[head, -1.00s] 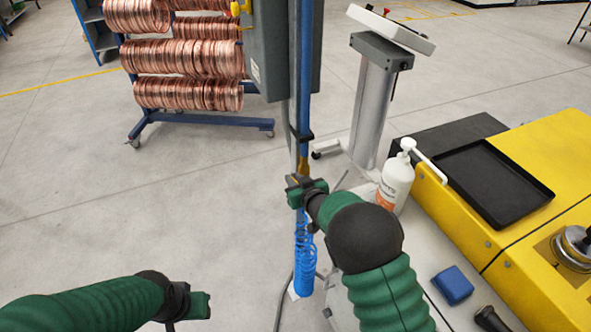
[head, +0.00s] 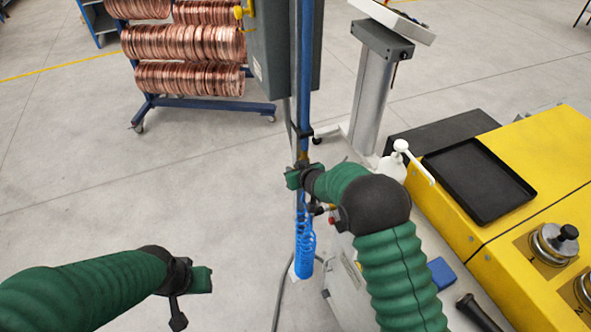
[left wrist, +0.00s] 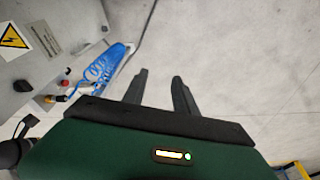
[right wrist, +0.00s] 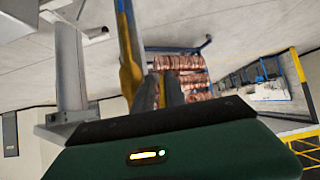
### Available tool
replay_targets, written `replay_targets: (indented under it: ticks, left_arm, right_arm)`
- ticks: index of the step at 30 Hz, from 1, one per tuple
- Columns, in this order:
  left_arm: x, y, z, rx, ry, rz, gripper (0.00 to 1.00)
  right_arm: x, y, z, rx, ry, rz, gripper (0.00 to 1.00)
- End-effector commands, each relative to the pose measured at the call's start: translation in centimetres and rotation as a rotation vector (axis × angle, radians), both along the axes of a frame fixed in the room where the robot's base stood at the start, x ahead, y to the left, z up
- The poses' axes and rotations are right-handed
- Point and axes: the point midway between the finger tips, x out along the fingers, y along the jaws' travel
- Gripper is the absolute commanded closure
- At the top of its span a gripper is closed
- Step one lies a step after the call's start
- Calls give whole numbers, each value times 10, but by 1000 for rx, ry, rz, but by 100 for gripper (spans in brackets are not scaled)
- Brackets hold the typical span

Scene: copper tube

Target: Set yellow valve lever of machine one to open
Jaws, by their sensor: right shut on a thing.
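The yellow valve lever (right wrist: 162,92) shows as a thin yellow strip between the fingers of my right gripper (right wrist: 161,80) in the right wrist view. The gripper is shut on it. A blue pipe (head: 305,85) with a yellow fitting (right wrist: 131,77) runs beside the fingers. In the head view my right gripper (head: 302,176) is at this pipe, just above a blue coiled hose (head: 305,240), and hides most of the lever. I cannot tell the lever's exact angle. My left gripper (left wrist: 158,76) is open and empty over the floor, left of the hose in the head view.
A yellow machine (head: 545,190) with a black tray (head: 478,180) stands at the right. A white bottle (head: 392,168) is beside my right forearm. A grey cabinet (head: 270,50) and a rack of copper coils (head: 180,45) are behind. The left floor is clear.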

Motion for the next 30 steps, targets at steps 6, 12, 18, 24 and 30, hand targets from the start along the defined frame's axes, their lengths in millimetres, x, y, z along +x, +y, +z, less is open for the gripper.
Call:
replay_targets:
  ticks: [6, 12, 18, 24, 30]
  left_arm:
    - [10, -11, -18, -77, 100, 151, 96]
    - [37, -65, -67, -320, 384, 547, 100]
    - [74, -142, -101, -636, 742, 960, 100]
    - [138, -198, -108, -1016, 1166, 1335, 100]
    - [216, -192, -101, -1433, 1583, 1588, 100]
  right_arm:
    - [-1, 9, 1, 7, -2, 13, 100]
    - [-1, 9, 1, 7, -3, 13, 100]
    - [-2, 9, 1, 8, -3, 14, 100]
    - [-2, 9, 1, 7, -4, 15, 100]
    - [-2, 9, 2, 7, -4, 15, 100]
